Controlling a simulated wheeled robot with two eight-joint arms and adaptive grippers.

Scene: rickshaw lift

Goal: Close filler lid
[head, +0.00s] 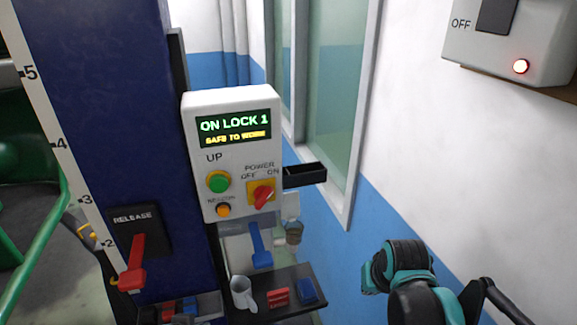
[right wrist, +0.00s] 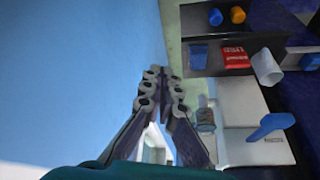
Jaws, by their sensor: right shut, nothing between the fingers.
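A small grey-brown filler neck (head: 294,233) sits at the right side of the pale tank below the control box, with a pale flap-like piece (head: 290,206) above it that may be its lid. I cannot tell the lid's exact position. In the right wrist view the filler neck (right wrist: 205,122) is right of my right gripper (right wrist: 161,72), with a gap between. That gripper is shut and empty, fingertips together, beside the blue wall. In the head view my right arm stands at the lower right and its fingertips do not clearly show. My left gripper is not in view.
The control box (head: 228,110) reads ON LOCK 1. A blue lever (head: 260,247) is on the tank. A dark shelf (head: 268,312) holds a mug (head: 243,293), a red pack (head: 278,298) and a blue block (head: 307,290). A red release lever (head: 132,268) is on the blue column.

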